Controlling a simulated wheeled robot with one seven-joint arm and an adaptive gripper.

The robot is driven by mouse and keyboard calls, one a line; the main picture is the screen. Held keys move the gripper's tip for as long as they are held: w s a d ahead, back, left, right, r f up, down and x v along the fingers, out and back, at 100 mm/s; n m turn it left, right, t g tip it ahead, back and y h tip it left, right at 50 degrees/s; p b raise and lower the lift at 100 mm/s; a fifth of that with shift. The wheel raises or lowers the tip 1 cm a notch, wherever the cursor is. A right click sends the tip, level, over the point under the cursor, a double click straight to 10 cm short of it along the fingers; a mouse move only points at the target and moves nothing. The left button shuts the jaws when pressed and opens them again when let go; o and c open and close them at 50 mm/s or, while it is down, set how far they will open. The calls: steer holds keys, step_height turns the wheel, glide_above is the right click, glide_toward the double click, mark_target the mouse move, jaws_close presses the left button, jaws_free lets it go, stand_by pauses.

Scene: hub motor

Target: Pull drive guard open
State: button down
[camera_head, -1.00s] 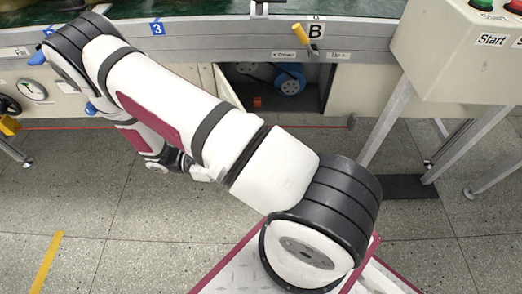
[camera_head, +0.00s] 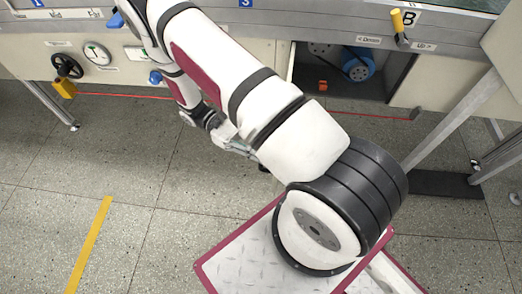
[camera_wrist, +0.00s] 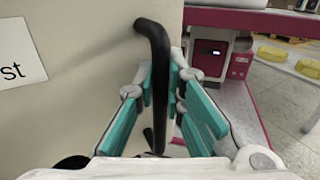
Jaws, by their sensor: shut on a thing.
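The drive guard is a cream panel (camera_wrist: 95,65) filling the left of the wrist view, with a black bent bar handle (camera_wrist: 158,60) at its edge. My gripper (camera_wrist: 160,90) has its teal-padded fingers shut around this handle, one finger on each side. In the head view, my gripper (camera_head: 240,148) is mostly hidden behind my arm. The drive compartment (camera_head: 310,90) stands uncovered in the cream front, with a blue motor (camera_head: 358,64) inside. A pale panel edge shows at the left of its opening; my arm hides most of the panel.
A red cord (camera_head: 380,115) runs low along the front. A yellow-handled lever (camera_head: 400,25) sits above right of the compartment. A grey leg (camera_head: 450,122) stands at the right.

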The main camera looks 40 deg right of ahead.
steer(key=c, duration=1.9)
jaws_free()
steer(key=v, duration=1.2)
